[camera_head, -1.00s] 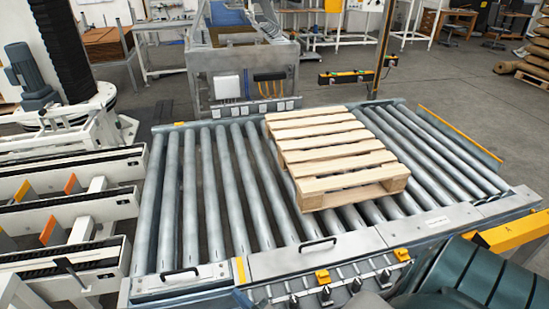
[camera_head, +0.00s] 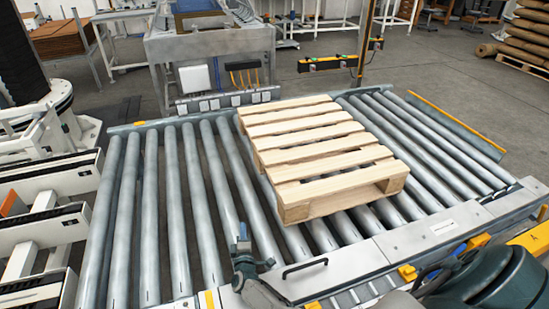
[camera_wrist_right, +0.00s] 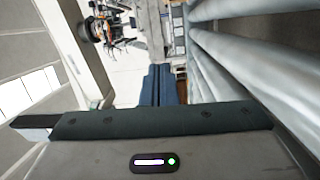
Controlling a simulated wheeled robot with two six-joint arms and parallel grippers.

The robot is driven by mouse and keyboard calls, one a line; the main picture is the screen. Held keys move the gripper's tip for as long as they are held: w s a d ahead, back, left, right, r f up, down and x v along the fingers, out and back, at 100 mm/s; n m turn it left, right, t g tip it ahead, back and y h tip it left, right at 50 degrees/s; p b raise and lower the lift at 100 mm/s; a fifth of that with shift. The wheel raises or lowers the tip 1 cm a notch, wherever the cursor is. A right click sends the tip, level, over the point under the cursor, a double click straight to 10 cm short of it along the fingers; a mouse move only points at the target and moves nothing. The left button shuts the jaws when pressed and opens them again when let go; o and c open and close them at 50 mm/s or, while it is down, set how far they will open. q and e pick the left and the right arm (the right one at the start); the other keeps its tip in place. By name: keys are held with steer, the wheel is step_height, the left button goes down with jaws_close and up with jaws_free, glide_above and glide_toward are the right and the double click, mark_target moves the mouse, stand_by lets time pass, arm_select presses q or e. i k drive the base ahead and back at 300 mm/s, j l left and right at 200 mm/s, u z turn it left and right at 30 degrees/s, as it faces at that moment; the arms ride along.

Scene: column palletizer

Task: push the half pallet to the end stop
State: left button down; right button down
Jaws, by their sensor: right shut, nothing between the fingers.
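The half pallet (camera_head: 318,162), pale slatted wood, lies flat on the grey roller conveyor (camera_head: 128,220), right of the conveyor's middle. My right gripper (camera_head: 242,232) is in the head view, low over the rollers near the front rail, left of the pallet's near left corner. A gap shows between them. Its fingers are shut and empty. The shut fingers also show in the right wrist view (camera_wrist_right: 160,85), with rollers at the right; the pallet is not visible there. A yellow-edged plate (camera_head: 455,122) at the conveyor's right end may be the end stop. My left gripper is not in view.
Bare rollers lie between the pallet and the right end, and left of the pallet. The front rail carries a black handle (camera_head: 304,267) and yellow blocks (camera_head: 407,272). A grey machine (camera_head: 215,55) stands behind the conveyor. A white-framed rack (camera_head: 45,225) stands at left.

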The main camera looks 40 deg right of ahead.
mark_target(352, 146)
steer(key=i+l, duration=0.8)
steer(key=i, duration=0.15)
